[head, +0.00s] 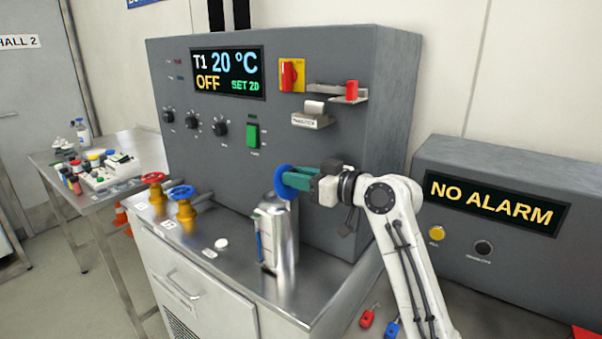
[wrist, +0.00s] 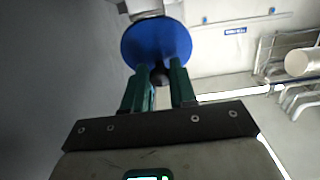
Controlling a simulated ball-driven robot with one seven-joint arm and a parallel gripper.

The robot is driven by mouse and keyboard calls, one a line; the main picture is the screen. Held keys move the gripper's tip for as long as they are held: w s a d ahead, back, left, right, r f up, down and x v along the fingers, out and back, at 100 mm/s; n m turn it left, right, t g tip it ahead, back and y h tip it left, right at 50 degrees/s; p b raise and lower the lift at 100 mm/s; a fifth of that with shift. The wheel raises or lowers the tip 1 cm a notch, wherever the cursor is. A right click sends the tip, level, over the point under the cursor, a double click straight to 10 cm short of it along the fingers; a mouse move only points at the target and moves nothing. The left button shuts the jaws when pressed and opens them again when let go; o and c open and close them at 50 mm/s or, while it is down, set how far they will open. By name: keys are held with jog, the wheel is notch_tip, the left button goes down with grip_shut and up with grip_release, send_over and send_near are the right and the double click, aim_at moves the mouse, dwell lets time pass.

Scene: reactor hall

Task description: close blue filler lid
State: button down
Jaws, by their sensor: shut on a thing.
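The blue filler lid (head: 283,183) is a round disc standing nearly on edge above the silver vessel (head: 289,240) on the steel bench. It also shows in the wrist view (wrist: 156,42), face towards my gripper, with a dark knob (wrist: 160,76) at its lower part. My gripper (head: 296,177) comes from the right, its green fingers at the lid. In the wrist view, the fingers (wrist: 161,80) are shut on the lid's knob. The vessel's mouth is not clearly visible.
The grey control panel (head: 200,140) rises close behind the vessel. Red (head: 154,190) and blue (head: 183,205) valve wheels and a white round piece (head: 221,243) are to the left. The alarm box (head: 500,205) stands right of my arm. The bench front (head: 225,285) has bare room.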

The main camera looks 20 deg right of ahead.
aim_at(286, 169)
jog(key=g+h+p, duration=0.1)
jog(key=p, duration=0.1)
jog(key=w+a+r+g+p, duration=0.1)
jog(key=p, duration=0.1)
jog(key=shift+w+h+p, duration=0.15)
jog(key=shift+h+p, duration=0.2)
jog(key=shift+h, duration=0.05)
jog(key=g+p, duration=0.1)
jog(key=w+g+h+p, duration=0.1)
jog(key=p, duration=0.1)
jog(key=shift+a+f, duration=0.15)
jog(key=shift+a, duration=0.2)
jog(key=shift+w+a+f+g+h+p, duration=0.15)
jog(key=shift+w+f+g+h+p, duration=0.1)
jog(key=shift+g+h+p, duration=0.35)
jog(key=c, duration=0.9)
grip_release()
jog(key=shift+s+d+r+b, duration=0.15)
jog(key=shift+s+d+b, duration=0.15)
jog(key=shift+b, duration=0.1)
jog(key=s+d+b, duration=0.2)
jog(key=s+d, duration=0.5)
jog(key=s, duration=0.2)
jog(key=shift+s, duration=0.4)
